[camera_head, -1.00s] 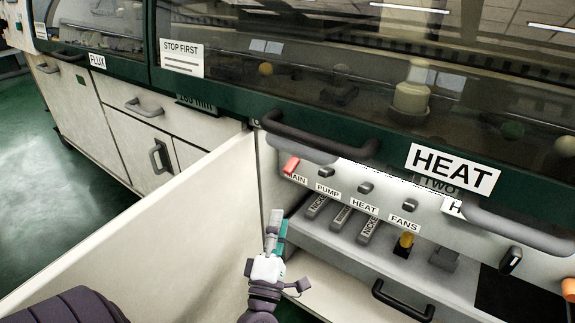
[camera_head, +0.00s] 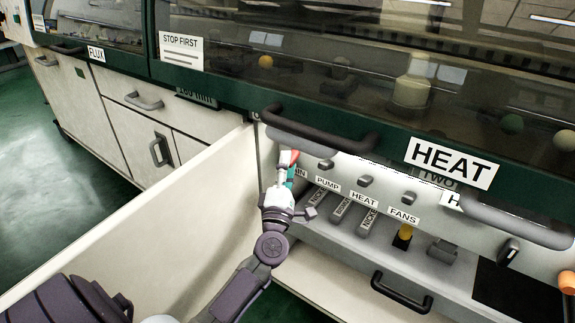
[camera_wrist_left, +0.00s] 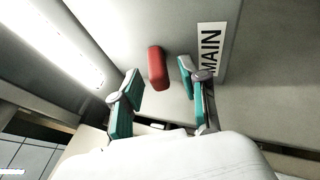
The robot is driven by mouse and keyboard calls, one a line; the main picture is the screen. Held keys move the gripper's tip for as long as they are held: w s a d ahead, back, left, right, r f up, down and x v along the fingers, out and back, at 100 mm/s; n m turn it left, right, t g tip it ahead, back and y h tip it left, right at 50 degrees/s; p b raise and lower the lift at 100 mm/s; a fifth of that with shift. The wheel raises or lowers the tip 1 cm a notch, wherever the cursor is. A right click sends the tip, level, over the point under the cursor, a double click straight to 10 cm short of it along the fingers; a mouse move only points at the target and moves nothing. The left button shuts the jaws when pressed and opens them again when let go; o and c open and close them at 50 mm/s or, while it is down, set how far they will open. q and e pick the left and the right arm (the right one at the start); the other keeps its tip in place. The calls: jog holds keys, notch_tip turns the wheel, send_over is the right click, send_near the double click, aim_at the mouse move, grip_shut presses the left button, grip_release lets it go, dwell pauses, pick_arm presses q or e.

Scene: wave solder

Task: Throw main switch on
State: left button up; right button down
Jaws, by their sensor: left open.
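The main switch is a red lever (camera_wrist_left: 157,68) on the pale panel, beside the MAIN label (camera_wrist_left: 209,50) in the left wrist view. In the head view the red lever (camera_head: 289,157) shows just above my left gripper (camera_head: 286,170), which partly covers it and its label. In the left wrist view my left gripper (camera_wrist_left: 160,88) is open, its two teal fingers apart. The lever lies just beyond the fingertips, in line with the gap between them. I cannot tell whether they touch it. My right gripper is not in view.
Grey switches for PUMP (camera_head: 326,164), HEAT (camera_head: 365,181) and FANS (camera_head: 408,197) run to the right on the same panel. A dark handle (camera_head: 320,130) juts out above. A white panel (camera_head: 190,215) stands to the left. A shelf with labelled bars lies below.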

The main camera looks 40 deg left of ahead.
pick_arm(q)
jog(key=shift+w+a, duration=0.1)
grip_shut()
jog(key=shift+r, duration=0.1)
dwell(0.3)
